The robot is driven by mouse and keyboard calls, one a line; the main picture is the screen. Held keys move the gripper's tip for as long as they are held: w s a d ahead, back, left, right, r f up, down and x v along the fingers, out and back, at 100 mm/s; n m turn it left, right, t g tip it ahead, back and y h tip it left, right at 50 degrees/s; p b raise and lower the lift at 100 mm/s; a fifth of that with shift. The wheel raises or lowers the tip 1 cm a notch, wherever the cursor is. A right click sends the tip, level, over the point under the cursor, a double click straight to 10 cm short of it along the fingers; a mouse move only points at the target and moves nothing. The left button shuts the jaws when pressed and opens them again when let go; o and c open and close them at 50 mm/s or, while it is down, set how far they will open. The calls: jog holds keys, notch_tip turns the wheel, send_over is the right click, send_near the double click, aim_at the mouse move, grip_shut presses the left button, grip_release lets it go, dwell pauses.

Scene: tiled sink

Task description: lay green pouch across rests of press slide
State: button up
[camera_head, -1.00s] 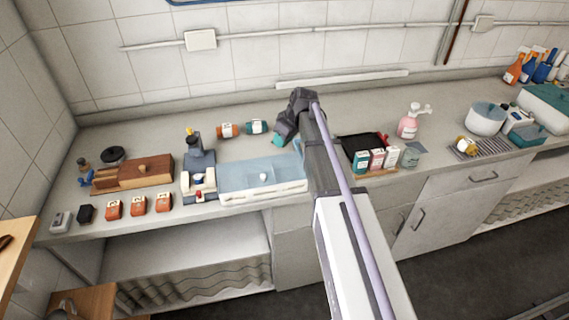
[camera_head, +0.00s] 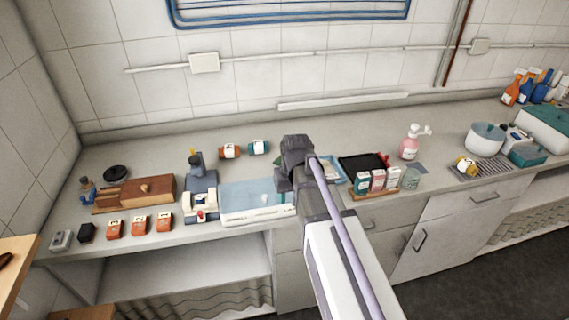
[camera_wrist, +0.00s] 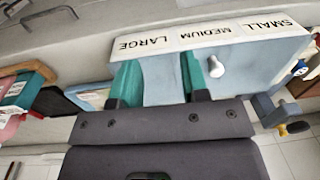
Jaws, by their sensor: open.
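No green pouch can be made out for certain in either view. The press (camera_head: 200,188) is a blue-grey and cream device left of the counter's middle. Its slide shows as a cream front part with a red spot; its rests are too small to tell. My gripper (camera_wrist: 160,82) has two teal fingers spread apart with nothing visible between them. It is over or beside the right part of a pale blue case (camera_head: 240,196), which has a white knob. In the wrist view, this case's white front strip (camera_wrist: 200,33) reads LARGE, MEDIUM, SMALL.
Orange numbered packets (camera_head: 139,224) stand left of the press, below a brown wooden box (camera_head: 148,190). Two bottles (camera_head: 230,151) lie behind. Right of my arm are small boxes (camera_head: 377,181) by a black tray (camera_head: 360,164) and a pink pump bottle (camera_head: 410,142).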

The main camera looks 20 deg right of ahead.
jog(key=w+d+r+n+t+y, duration=0.15)
jog(key=w+d+n, duration=0.3)
jog(key=w, duration=0.75)
jog(key=w+d+n+t+y, duration=0.15)
jog(key=w+d+n, duration=0.3)
jog(key=w, duration=0.85)
jog(key=shift+h, duration=0.4)
jog(key=b+x, duration=0.1)
jog(key=x, duration=0.1)
jog(key=b+x, duration=0.4)
jog(key=shift+s+d+f, duration=0.1)
jog(key=shift+s+d, duration=0.15)
jog(key=shift+s, duration=0.05)
jog(key=shift+w+a+m, duration=0.1)
jog(key=shift+m, duration=0.2)
jog(key=b+x, duration=0.5)
jog(key=shift+f, duration=0.2)
jog(key=shift+r, duration=0.3)
grip_shut()
